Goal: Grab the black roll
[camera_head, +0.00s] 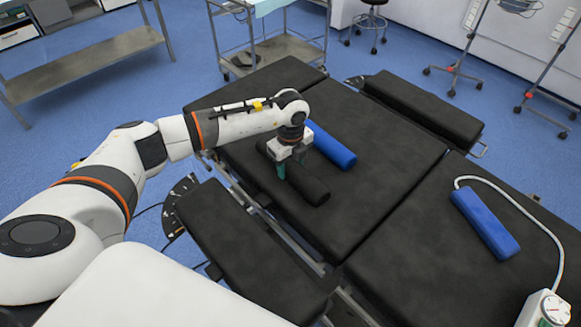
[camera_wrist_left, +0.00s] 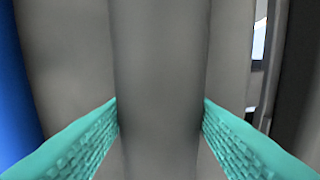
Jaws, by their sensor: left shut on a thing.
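The black roll (camera_head: 308,187) lies on the black operating table (camera_head: 385,150), near its left edge. My left gripper (camera_head: 292,166) comes down over the roll from above and is shut on it. In the left wrist view the roll (camera_wrist_left: 160,70) runs upright through the middle, with one green ridged finger (camera_wrist_left: 85,135) on its left and another (camera_wrist_left: 232,130) on its right, both against its sides. The part of the roll under the gripper is hidden in the head view. I cannot tell whether the roll is clear of the table. My right gripper is not in view.
A blue roll (camera_head: 331,146) lies just beyond the black one; its edge shows in the left wrist view (camera_wrist_left: 14,90). A blue block (camera_head: 485,222) and a white hose (camera_head: 535,215) lie at the right. Side pads (camera_head: 240,250) flank the table.

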